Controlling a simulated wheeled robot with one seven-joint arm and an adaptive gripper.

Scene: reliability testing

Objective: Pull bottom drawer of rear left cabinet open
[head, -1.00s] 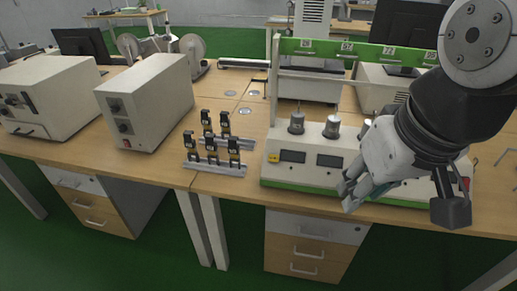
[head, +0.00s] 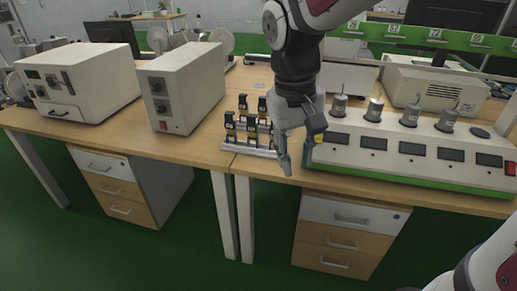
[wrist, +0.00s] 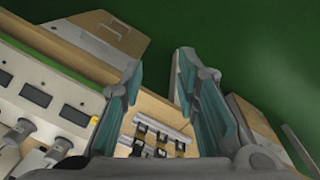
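Two drawer cabinets stand under the bench in the head view, each with a white top drawer and two wood-coloured drawers below. The left cabinet (head: 131,190) has its bottom drawer (head: 128,208) shut, with a bar handle on its front. The right cabinet (head: 345,236) also has its bottom drawer (head: 334,262) shut. I cannot tell which one is called rear left. My gripper (head: 297,160) is open and empty, pointing down near the bench's front edge, above and between the cabinets. In the wrist view its fingers (wrist: 160,75) are spread with nothing held between them.
White bench legs (head: 233,215) stand between the cabinets. A rack of small black devices (head: 247,128) and a long instrument with several displays (head: 410,149) sit near the bench edge. Two white boxes (head: 181,88) stand at left. Green floor (head: 200,250) is clear in front.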

